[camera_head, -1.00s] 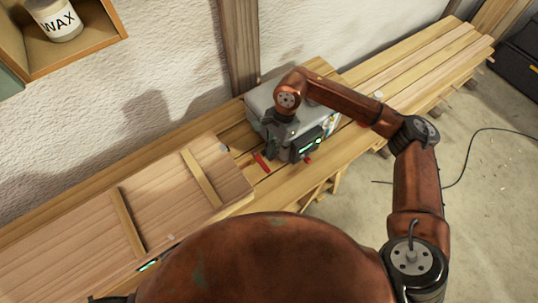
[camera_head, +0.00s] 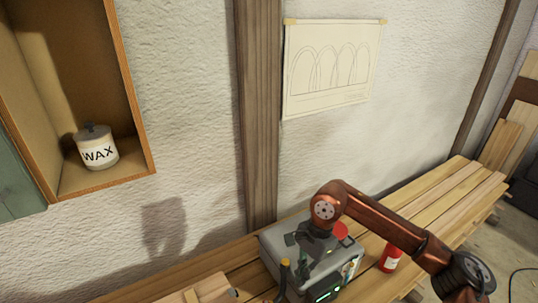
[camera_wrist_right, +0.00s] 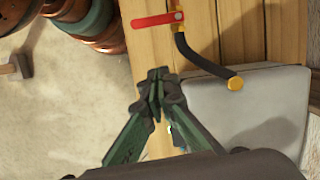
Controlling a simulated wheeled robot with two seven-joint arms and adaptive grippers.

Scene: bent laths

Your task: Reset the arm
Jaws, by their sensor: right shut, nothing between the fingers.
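My right arm comes in from the right in the head view, and its gripper (camera_head: 303,268) points down at the front of a grey metal box (camera_head: 274,243) on the bench. In the right wrist view the green fingers of this gripper (camera_wrist_right: 157,82) meet at their tips, with nothing between them. The grey box (camera_wrist_right: 240,100) lies just right of the fingers there, and bare wooden planks are ahead. Whether the gripper touches the box cannot be told. My left gripper is not in view.
The bench planks (camera_head: 455,195) run to the right along the wall. A red can (camera_head: 390,257) stands right of the box. A dark bent pipe (camera_wrist_right: 200,60) and red lever (camera_wrist_right: 155,19) lie near the fingers. A wax jar (camera_head: 97,148) sits on a wall shelf.

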